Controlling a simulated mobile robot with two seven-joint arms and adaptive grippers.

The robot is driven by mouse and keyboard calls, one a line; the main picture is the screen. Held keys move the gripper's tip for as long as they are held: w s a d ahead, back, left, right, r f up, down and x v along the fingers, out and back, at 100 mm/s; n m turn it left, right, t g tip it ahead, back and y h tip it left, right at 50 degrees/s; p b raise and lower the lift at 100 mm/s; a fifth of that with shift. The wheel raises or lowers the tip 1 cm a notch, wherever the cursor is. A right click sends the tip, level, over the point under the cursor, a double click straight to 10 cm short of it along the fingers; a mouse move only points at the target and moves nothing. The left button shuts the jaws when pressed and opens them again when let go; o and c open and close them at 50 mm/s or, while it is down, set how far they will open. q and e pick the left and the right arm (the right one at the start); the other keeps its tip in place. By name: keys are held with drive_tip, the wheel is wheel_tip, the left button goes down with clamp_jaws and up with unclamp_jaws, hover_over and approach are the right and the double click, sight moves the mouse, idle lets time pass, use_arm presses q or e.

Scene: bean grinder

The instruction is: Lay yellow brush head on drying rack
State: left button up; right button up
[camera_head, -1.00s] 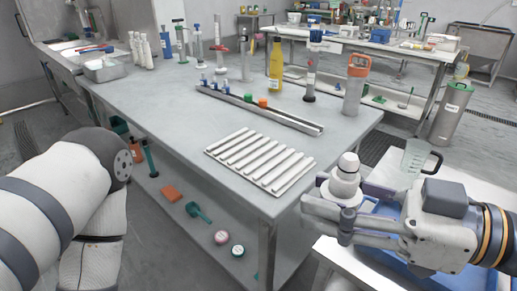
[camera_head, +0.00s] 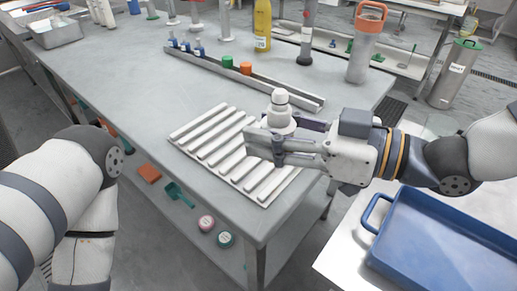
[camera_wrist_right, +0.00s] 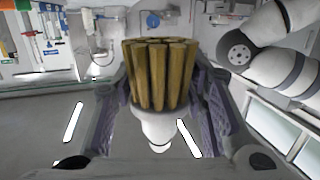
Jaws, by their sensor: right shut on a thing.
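My right gripper (camera_head: 272,138) is shut on the yellow brush head (camera_head: 281,112). In the camera_head view, the brush head's stepped white body stands upright above the fingers. In the right wrist view, its thick yellow-brown bristles (camera_wrist_right: 160,75) show between the two fingers (camera_wrist_right: 160,110). The drying rack (camera_head: 208,136) is a pale ribbed panel at the near right corner of the grey table. My right gripper is over the rack's right part and hides some ribs. The gap below it cannot be judged. My left arm is at the left; its gripper is out of view.
An orange-topped flask (camera_head: 366,45) and a yellow bottle (camera_head: 263,25) stand farther back. A blue tray (camera_head: 440,235) lies on the right table. The table left of the rack is clear.

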sight(260, 169)
drive_tip(key=f, duration=0.1)
drive_tip(key=w+a+f, duration=0.1)
drive_tip(key=w+f, duration=0.1)
drive_tip(key=shift+w+a+f+b, duration=0.2)
drive_tip(key=shift+a+f+b, duration=0.05)
drive_tip(key=shift+f+b, duration=0.05)
use_arm(q)
drive_tip(key=shift+s+f+g+b, duration=0.3)
drive_tip(key=shift+s+f, duration=0.55)
drive_tip(key=shift+f, duration=0.1)
use_arm(e)
drive_tip(key=shift+w+a+f, duration=0.1)
drive_tip(key=shift+w+f, duration=0.05)
drive_tip(key=shift+f, duration=0.75)
drive_tip(key=shift+w+a+f, duration=0.1)
drive_tip(key=shift+f, duration=0.75)
drive_tip(key=shift+f, duration=0.2)
drive_tip(key=o, duration=1.1)
